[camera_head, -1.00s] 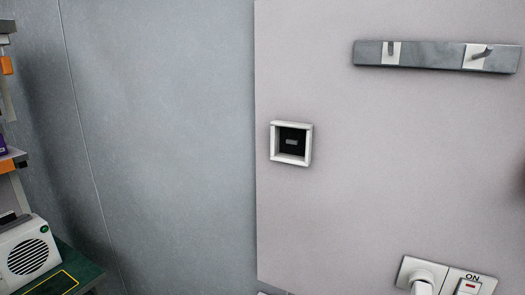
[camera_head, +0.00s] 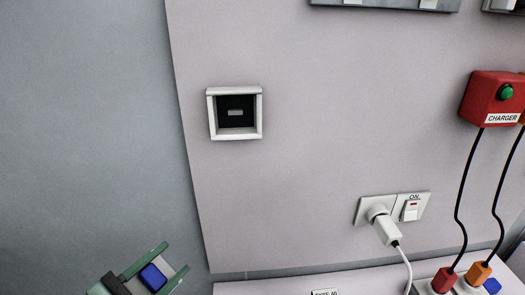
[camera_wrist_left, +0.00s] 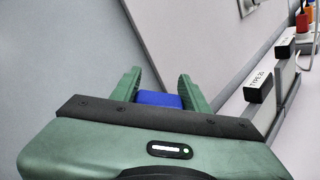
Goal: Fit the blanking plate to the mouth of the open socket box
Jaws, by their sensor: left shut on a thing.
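The open socket box (camera_head: 236,91) is a white square frame on the pale wall panel, left of centre in the head view. Its dark inside shows a small grey bar. My left gripper (camera_head: 177,257) is at the bottom left of the head view, below and left of the box and apart from it. It is shut on a small blue thing (camera_head: 153,278), which also shows between the green fingers in the left wrist view (camera_wrist_left: 158,99). I cannot tell whether this is the blanking plate; the fingers hide part of it. My right gripper is not in view.
A switched socket (camera_head: 375,207) with a white plug sits lower right of the box. A ledge with labels, one reading TYPE 20 (camera_wrist_left: 259,82), runs below. The wall around the box is clear.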

